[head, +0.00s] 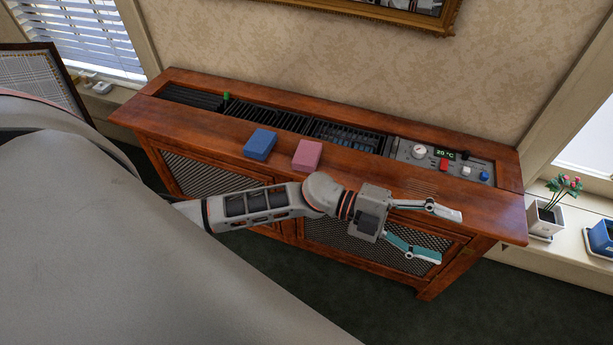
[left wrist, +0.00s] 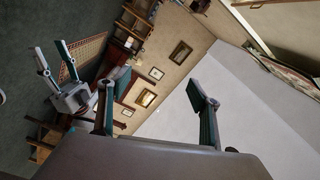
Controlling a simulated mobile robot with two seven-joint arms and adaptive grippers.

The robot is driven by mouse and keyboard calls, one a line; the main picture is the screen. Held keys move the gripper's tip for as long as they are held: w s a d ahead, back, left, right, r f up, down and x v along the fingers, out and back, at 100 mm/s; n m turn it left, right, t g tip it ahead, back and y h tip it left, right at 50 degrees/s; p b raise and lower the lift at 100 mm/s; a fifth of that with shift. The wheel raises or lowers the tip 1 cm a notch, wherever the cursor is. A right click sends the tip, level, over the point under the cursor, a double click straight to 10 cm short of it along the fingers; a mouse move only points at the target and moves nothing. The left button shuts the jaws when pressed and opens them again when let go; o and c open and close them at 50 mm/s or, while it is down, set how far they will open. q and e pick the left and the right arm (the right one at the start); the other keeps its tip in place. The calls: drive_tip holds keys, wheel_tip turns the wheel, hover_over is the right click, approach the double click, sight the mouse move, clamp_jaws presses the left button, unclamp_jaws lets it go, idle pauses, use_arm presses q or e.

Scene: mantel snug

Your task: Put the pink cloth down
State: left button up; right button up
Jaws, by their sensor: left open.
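The pink cloth (head: 307,154) is a folded, block-like piece lying on the wooden top of the cabinet, to the right of a folded blue cloth (head: 260,144). My left gripper (head: 449,236) is open and empty, in front of the cabinet's right half. It is to the right of the pink cloth and apart from it. The left wrist view shows the open left fingers (left wrist: 155,102) with nothing between them. My right gripper (left wrist: 50,47) shows at the left of that view, its fingers apart and nothing seen between them. No cloth shows in the left wrist view.
The cabinet (head: 400,180) has dark slatted grilles along its top and a control panel (head: 440,158) with a display and knobs at the right. A green peg (head: 227,96) stands at the back left. Potted plants (head: 545,217) stand on the right sill. The front wooden strip has bare room.

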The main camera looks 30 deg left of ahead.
use_arm(q)
drive_tip(key=a+f+n+t+y, duration=1)
drive_tip(key=a+n+t, duration=0.25)
drive_tip(key=n, duration=0.65)
drive_tip(key=s+a+f+n+g+y, duration=0.5)
drive_tip(key=s+a+f, duration=0.5)
drive_tip(key=s+f, duration=0.2)
drive_tip(key=shift+f+n, duration=0.5)
drive_tip(key=shift+f, duration=0.35)
drive_tip(key=shift+r, duration=0.1)
use_arm(e)
drive_tip(key=shift+r, duration=0.15)
use_arm(q)
drive_tip(key=shift+s+d+r+p, duration=0.1)
drive_tip(key=shift+r+p, duration=0.35)
drive_tip(key=shift+p, duration=0.35)
use_arm(e)
drive_tip(key=shift+s+a+r, duration=0.1)
drive_tip(key=shift+s+r, duration=0.1)
drive_tip(key=shift+s, duration=0.05)
drive_tip(key=shift+o, duration=0.4)
drive_tip(key=shift+w+r, duration=0.2)
drive_tip(key=shift+r, duration=0.15)
